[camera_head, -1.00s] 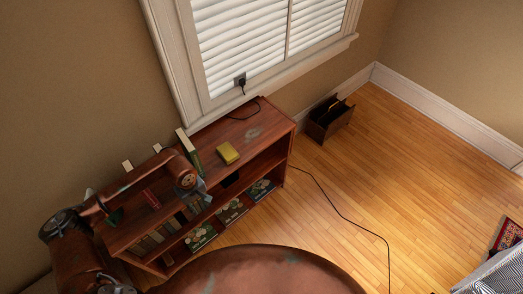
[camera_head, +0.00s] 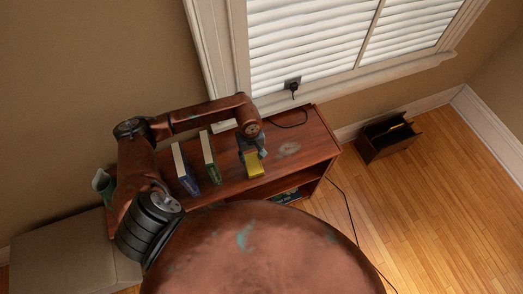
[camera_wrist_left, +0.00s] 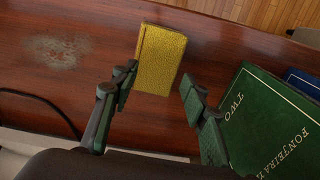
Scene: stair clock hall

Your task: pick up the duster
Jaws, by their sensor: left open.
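The likely duster is a flat yellow block with a grained surface (camera_head: 254,165), lying on top of the wooden bookcase (camera_head: 313,137). In the left wrist view the yellow block (camera_wrist_left: 161,57) lies ahead of the fingertips, roughly in line with the gap between them. My left gripper (camera_head: 252,148) is open, right at the yellow block in the head view. In the left wrist view its two fingers (camera_wrist_left: 158,84) are apart, with nothing held. I cannot tell whether a finger touches the block. My right gripper is not in view.
A green book (camera_head: 209,158) and a blue book (camera_head: 184,170) stand left of the gripper; the green one (camera_wrist_left: 272,122) is close to a finger. A black cord (camera_head: 292,123) runs from the window plug onto the bookcase. A dark wooden box (camera_head: 390,139) stands on the floor.

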